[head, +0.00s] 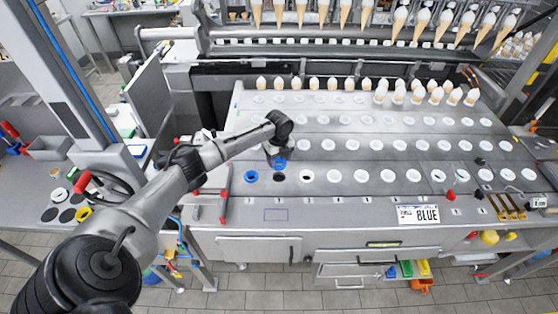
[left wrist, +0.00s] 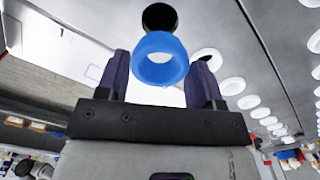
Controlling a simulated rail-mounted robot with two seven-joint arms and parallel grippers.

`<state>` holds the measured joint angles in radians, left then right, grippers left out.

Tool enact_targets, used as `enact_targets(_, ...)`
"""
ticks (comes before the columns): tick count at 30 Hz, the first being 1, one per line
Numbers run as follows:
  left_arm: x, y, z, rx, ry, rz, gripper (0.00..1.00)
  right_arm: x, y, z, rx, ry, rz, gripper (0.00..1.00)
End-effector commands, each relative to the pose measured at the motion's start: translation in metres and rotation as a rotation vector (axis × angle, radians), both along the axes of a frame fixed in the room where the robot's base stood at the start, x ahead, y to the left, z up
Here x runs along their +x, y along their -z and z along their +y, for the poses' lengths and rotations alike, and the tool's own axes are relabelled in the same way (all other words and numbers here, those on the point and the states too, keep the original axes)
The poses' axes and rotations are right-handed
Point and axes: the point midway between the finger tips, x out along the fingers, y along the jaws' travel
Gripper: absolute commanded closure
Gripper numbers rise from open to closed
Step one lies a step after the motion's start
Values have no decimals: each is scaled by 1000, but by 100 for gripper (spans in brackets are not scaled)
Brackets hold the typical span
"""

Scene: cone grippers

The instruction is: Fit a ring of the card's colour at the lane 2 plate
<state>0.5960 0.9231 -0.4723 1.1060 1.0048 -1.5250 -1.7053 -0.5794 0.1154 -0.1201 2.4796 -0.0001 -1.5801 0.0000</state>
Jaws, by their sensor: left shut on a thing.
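My left gripper (head: 279,157) is shut on a blue ring (head: 280,164), just behind a dark bare hole (head: 279,178) in the front row of the steel deck. In the left wrist view the blue ring (left wrist: 160,62) sits between the two dark fingers, and the dark hole (left wrist: 160,17) shows past it. The ring is apart from the hole's middle; its exact height above the deck is hard to tell. Another blue ring (head: 251,177) lies in the front row to the left of the hole. The card (head: 418,214) at the front edge reads BLUE. My right gripper is not in view.
White rings, such as one (head: 306,176) right of the hole, fill the front row and the rows behind. Cones (head: 333,83) stand along the back. A side table at left holds a white ring (head: 60,194) and a yellow ring (head: 83,214).

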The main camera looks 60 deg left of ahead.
Motion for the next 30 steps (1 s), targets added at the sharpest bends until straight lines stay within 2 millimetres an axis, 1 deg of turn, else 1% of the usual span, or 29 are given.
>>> enact_targets(11,0,-1,0,0,0,0,52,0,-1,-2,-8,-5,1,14)
enact_targets(18,0,-2,1,-1,-1,1,52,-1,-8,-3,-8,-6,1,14)
enact_targets(19,0,3,1,-1,-1,2,52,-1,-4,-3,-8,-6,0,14)
enact_targets(30,0,32,0,-2,0,1,52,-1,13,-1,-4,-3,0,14)
